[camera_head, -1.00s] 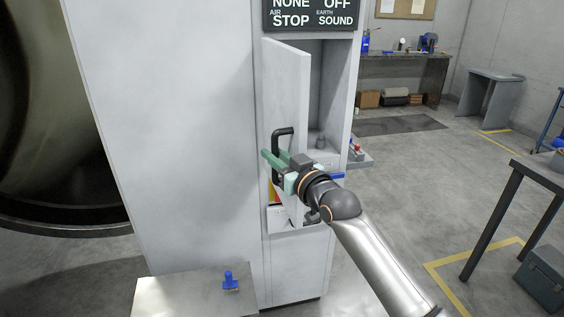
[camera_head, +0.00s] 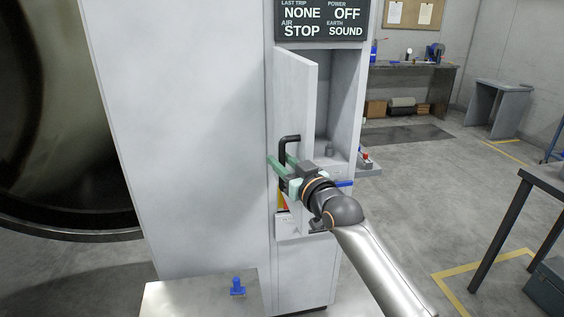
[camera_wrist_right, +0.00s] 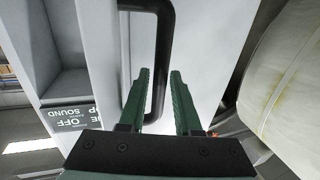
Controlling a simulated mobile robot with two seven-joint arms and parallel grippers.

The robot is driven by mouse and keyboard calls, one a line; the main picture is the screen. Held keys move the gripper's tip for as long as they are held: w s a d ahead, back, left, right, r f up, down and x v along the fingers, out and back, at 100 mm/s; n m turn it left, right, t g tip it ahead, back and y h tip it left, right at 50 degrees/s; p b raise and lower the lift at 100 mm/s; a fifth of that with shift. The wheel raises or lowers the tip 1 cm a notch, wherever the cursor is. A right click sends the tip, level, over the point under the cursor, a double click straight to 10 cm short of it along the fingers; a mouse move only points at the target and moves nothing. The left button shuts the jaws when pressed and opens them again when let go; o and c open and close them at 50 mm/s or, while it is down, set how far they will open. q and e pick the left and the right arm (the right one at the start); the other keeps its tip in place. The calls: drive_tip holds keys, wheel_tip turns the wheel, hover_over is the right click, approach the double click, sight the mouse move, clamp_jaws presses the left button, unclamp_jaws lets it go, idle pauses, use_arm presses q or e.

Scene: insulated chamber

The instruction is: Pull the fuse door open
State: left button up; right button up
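The fuse door (camera_head: 295,105) is a pale grey panel on the front of the cabinet, standing part open, with its hinge side at the left. Its black D-shaped handle (camera_head: 290,140) also shows large in the right wrist view (camera_wrist_right: 165,40). My right gripper (camera_head: 279,163) is at the handle, its green fingers reaching around the bar. In the right wrist view the handle bar lies between the two fingers (camera_wrist_right: 160,75), which stand apart with a visible gap. My left gripper is in neither view.
The recess (camera_head: 336,100) behind the door shows a grey knob (camera_head: 329,150). A display panel (camera_head: 320,20) sits above. A metal bench top (camera_head: 190,300) with a blue item (camera_head: 237,286) stands below at the left. A dark table (camera_head: 500,220) is at the right, with open floor between.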

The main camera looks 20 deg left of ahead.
drive_tip(key=v, duration=1.2)
drive_tip(key=shift+s+d+b, duration=0.2)
drive_tip(key=shift+b, duration=0.2)
drive_tip(key=s+d+f+m+h, duration=0.3)
drive_tip(key=d+f, duration=0.3)
drive_tip(key=f, duration=0.6)
drive_tip(key=s+d+f+m+h, duration=0.25)
drive_tip(key=d+f, duration=0.35)
drive_tip(key=f, duration=0.6)
drive_tip(key=s+d+f+g+h, duration=0.1)
drive_tip(key=s+d+f+h, duration=0.1)
drive_tip(key=s+d+f, duration=0.4)
drive_tip(key=s+d+f+m+g+h+p, duration=0.1)
drive_tip(key=s+d+f+g+h, duration=0.1)
drive_tip(key=s+d+f, duration=0.5)
drive_tip(key=s+f, duration=0.4)
drive_tip(key=s, duration=0.4)
drive_tip(key=shift+s+f+g+h, duration=0.2)
drive_tip(key=shift+s+g+h, duration=0.1)
drive_tip(key=shift+s+h, duration=0.1)
